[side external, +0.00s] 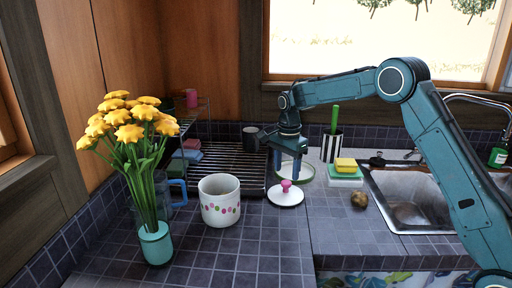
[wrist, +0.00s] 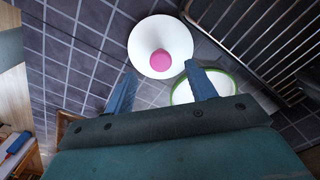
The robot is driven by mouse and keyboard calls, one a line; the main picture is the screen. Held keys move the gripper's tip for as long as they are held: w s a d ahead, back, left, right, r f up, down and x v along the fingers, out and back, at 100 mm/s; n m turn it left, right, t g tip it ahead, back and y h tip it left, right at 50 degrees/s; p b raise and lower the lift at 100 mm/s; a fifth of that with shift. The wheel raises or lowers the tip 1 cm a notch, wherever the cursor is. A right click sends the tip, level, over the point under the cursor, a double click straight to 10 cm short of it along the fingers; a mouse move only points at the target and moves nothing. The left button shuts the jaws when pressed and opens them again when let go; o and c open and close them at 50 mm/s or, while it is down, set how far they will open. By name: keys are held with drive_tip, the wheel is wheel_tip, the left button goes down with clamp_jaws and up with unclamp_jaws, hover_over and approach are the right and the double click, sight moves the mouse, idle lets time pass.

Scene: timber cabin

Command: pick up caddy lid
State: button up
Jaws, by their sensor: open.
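The caddy lid (side external: 285,197) is a round white disc with a pink knob, lying flat on the tiled counter. In the wrist view the lid (wrist: 145,62) shows whole, just beyond my fingertips, with the knob (wrist: 160,60) near the line between them. My gripper (side external: 288,170) is open and empty, pointing down above the counter, close behind the lid in the side view. In the wrist view my gripper (wrist: 161,73) has its two blue fingers well apart, touching nothing that I can see. A white pot with coloured dots (side external: 219,208) stands open left of the lid.
A green-rimmed round dish (side external: 307,172) lies just behind the lid, partly hidden by my gripper. A dark drying rack (side external: 255,185) is behind left. Sponges (side external: 345,165), a potato (side external: 359,200) and the sink (side external: 400,205) are right. A flower vase (side external: 155,245) stands left. The front counter is clear.

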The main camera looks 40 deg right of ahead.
sight(286, 182)
drive_tip(key=shift+f, duration=0.4)
drive_tip(key=shift+d+f, duration=0.15)
drive_tip(key=shift+f, duration=2.45)
drive_tip(key=c, duration=1.1)
drive_tip(key=shift+r, duration=0.2)
wheel_tip(286, 182, up, 20)
drive_tip(key=shift+f, duration=0.15)
